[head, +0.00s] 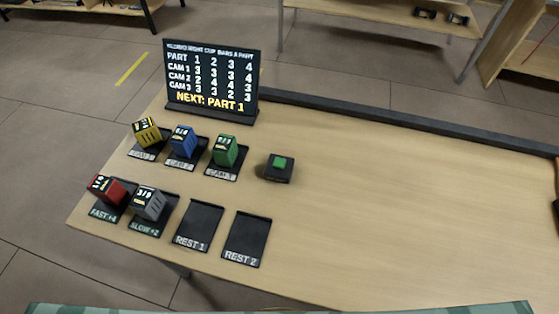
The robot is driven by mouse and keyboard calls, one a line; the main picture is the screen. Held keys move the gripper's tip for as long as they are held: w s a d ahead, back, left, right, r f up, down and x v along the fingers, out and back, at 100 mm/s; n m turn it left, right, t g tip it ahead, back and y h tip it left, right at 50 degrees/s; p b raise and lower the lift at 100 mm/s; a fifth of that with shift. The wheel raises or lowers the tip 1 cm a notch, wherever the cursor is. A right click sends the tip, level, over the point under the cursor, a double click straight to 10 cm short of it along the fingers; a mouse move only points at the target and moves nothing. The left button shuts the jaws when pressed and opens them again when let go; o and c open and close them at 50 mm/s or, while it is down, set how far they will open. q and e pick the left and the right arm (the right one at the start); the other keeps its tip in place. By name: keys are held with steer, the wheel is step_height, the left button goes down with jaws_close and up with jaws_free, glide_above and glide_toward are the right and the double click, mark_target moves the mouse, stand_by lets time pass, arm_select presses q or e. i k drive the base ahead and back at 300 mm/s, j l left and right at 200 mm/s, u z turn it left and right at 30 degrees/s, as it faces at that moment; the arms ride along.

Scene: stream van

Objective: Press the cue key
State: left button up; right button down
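The cue key looks to be the small black box with a green square top (281,164); it stands on the table right of the green block. A black sign (211,80) behind it shows a table of parts and cams and reads "NEXT: PART 1". Yellow (146,132), blue (184,142) and green (225,151) blocks stand on labelled cam trays. A red block (107,189) is on the "FAST" tray and a grey block (149,203) is on the "SLOW" tray. Neither of my grippers shows in the head view.
The trays REST 1 (200,222) and REST 2 (247,240) are empty. The wooden table (400,210) is clear on its right side. A dark raised rail (400,118) runs along its back edge. Shelves (400,15) stand beyond on the tiled floor.

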mark_target(278, 163)
steer(key=k+j+u, duration=0.25)
steer(key=k+j, duration=0.4)
steer(key=k, duration=0.1)
